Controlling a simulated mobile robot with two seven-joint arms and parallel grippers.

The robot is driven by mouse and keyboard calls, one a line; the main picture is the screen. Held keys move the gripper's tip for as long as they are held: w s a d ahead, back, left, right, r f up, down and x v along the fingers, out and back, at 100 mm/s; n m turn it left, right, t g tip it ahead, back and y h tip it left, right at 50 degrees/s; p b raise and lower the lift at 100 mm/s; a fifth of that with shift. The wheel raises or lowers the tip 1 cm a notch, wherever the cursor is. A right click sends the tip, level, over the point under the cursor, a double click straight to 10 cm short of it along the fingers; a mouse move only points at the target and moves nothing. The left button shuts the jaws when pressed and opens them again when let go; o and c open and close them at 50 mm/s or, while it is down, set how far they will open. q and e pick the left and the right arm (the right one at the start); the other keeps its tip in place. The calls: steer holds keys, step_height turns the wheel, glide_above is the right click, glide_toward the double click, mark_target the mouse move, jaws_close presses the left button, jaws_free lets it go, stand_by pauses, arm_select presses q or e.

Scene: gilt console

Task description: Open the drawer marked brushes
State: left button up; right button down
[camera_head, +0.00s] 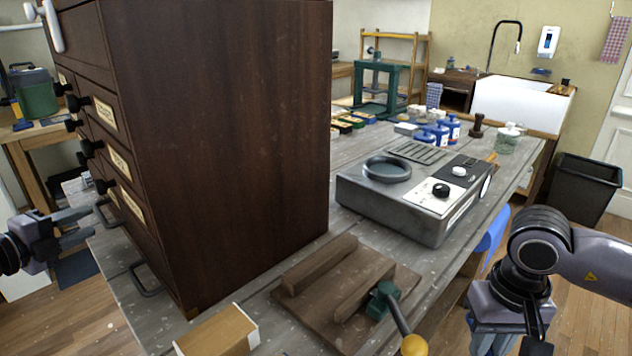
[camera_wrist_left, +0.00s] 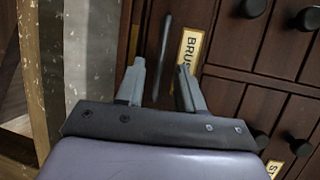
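The dark wooden cabinet (camera_head: 225,130) stands on the grey table, its drawer fronts facing left with black knobs and cream labels. In the left wrist view, a label starting "BRU" (camera_wrist_left: 188,50) is partly hidden by a finger of my left gripper. A dark bar handle (camera_wrist_left: 165,45) lies beside that label, in line with the gap between the fingers. My left gripper (camera_head: 88,224) is open and empty in front of the cabinet's lower front; it also shows in the wrist view (camera_wrist_left: 160,82). My right gripper (camera_head: 510,315) is at the bottom right, its fingertips not clear.
A grey device (camera_head: 420,195), a wooden board with a green clamp (camera_head: 382,298) and a small box (camera_head: 218,332) are on the table. Open floor lies left.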

arm_select(q)
steer(key=shift+p+x, duration=0.3)
steer(key=shift+x, duration=1.4)
jaws_close()
